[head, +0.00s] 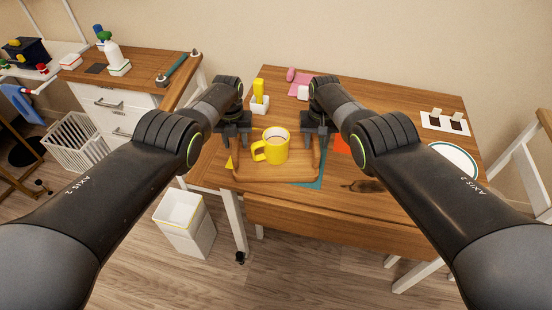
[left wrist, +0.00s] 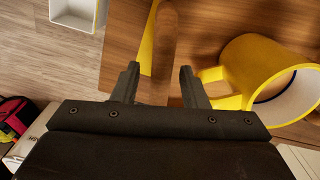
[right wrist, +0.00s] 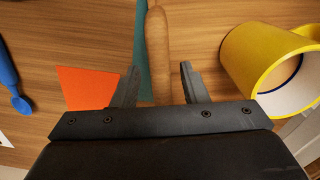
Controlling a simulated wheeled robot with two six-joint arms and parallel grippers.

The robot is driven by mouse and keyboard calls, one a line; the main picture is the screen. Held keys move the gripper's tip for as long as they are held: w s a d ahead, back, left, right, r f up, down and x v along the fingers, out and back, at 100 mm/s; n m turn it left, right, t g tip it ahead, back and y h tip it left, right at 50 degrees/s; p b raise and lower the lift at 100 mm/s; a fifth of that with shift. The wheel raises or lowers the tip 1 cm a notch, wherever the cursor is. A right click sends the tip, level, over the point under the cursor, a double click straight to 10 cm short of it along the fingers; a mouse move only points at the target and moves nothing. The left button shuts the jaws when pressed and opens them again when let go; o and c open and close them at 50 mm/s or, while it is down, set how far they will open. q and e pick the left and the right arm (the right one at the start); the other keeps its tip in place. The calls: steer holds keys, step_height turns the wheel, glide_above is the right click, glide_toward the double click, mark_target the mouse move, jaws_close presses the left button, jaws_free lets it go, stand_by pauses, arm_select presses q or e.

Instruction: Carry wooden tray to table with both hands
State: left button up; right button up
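The wooden tray (head: 285,177) lies on the wooden table (head: 392,218), with a yellow mug (head: 270,152) on it. My left gripper (head: 233,138) is open at the tray's left handle, which shows between its spread fingers in the left wrist view (left wrist: 165,38). My right gripper (head: 316,142) is open at the right handle, which lies between its fingers in the right wrist view (right wrist: 158,45). Gaps show beside both handles. I cannot tell how deep the handles sit between the fingers. The tray's far side is partly hidden.
A white cup with a yellow item (head: 259,100) stands behind the tray. An orange sheet (right wrist: 85,88) and a teal strip lie by its right side. Dark glasses (head: 362,186) lie at front right. A white bin (head: 185,222) stands on the floor at front left.

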arm_select(q)
steer(key=shift+r, duration=0.2)
steer(key=shift+w+d+r, duration=0.1)
steer(key=shift+r, duration=0.1)
arm_select(e)
steer(key=shift+w+a+r, duration=0.1)
steer(key=shift+w+r, duration=0.05)
steer(key=shift+r, duration=0.35)
arm_select(q)
step_height(320, 180, up, 11)
arm_select(e)
step_height(320, 180, up, 11)
stand_by(0.9)
stand_by(0.4)
